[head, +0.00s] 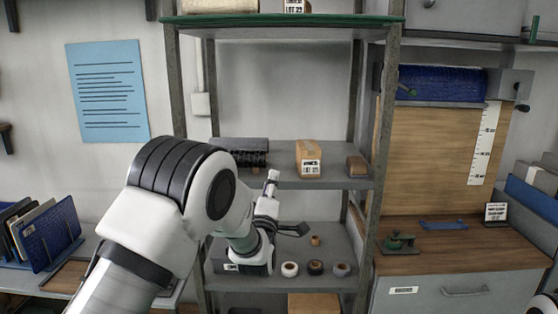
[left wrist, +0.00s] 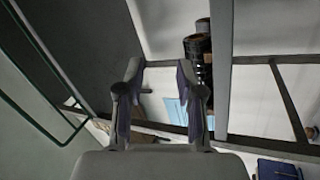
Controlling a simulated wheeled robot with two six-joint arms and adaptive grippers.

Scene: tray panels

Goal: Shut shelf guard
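The grey metal shelf rack (head: 172,100) stands in the middle of the head view. A flat piece with a green edge (head: 280,20) runs across its top, seen nearly edge-on, and looks like the raised guard. A green-rimmed panel (left wrist: 35,75) shows at the left of the left wrist view and may be the same guard. My left gripper (head: 285,208) is in front of the lower shelves, well below the green edge. Its fingers are apart and empty in the left wrist view (left wrist: 160,95). My right gripper is out of view.
A middle shelf holds a dark ribbed item (head: 240,146), a labelled box (head: 308,158) and a small brown block (head: 357,165). Several small rolls (head: 315,267) sit on the shelf below. A wooden-topped workbench (head: 470,238) stands at the right, blue folders (head: 50,238) at the left.

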